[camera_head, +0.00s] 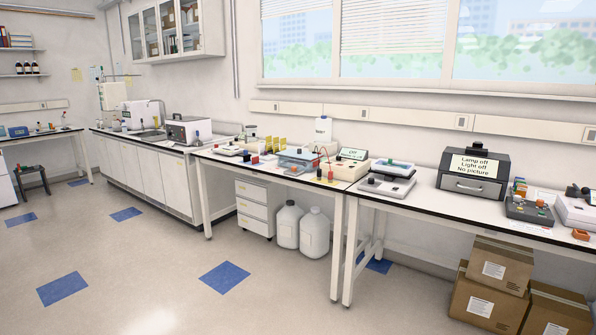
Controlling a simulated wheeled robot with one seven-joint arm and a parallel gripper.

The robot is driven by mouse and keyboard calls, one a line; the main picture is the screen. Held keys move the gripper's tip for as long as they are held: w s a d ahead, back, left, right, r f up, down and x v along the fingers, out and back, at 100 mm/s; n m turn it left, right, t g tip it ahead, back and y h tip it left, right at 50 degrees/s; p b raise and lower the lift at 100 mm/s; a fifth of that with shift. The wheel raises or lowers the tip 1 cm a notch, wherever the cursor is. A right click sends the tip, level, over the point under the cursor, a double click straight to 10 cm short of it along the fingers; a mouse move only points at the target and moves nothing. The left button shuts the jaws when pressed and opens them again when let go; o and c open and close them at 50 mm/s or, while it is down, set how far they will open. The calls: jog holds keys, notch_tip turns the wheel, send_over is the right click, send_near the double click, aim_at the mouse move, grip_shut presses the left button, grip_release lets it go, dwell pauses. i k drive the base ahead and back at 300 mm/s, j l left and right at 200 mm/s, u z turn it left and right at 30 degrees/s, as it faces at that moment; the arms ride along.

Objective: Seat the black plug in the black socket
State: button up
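My gripper is not in view. On the middle bench, a cream power supply (344,168) has a tilted sign reading "Off" (352,154) on top. A small black upright piece (319,173), which looks like the black plug, stands at its front left, beside a similar red one (330,176). Whether the black piece is in a socket or apart from it is too small to tell. I cannot make out the black socket. A blue-lidded clear tank (298,158) is left of the supply, with a red lead (328,150) arching behind.
Small black and red items (251,159) sit left of the tank. A grey balance-like device (388,184) is right of the supply. White jugs (314,232) and a drawer unit (254,207) stand under the bench. Cardboard boxes (487,301) are at lower right. The floor in front (180,260) is clear.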

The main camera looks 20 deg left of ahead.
aim_at(341, 170)
jog(key=i+j+u, duration=0.1)
jog(key=i+j, duration=0.3)
jog(key=i+j+u, duration=0.1)
jog(key=i+j, duration=0.25)
jog(key=i, duration=0.15)
jog(key=i+j+u, duration=0.1)
jog(key=i+j, duration=0.25)
jog(key=i+j+u, duration=0.1)
jog(key=i+j, duration=0.15)
jog(key=i, duration=0.3)
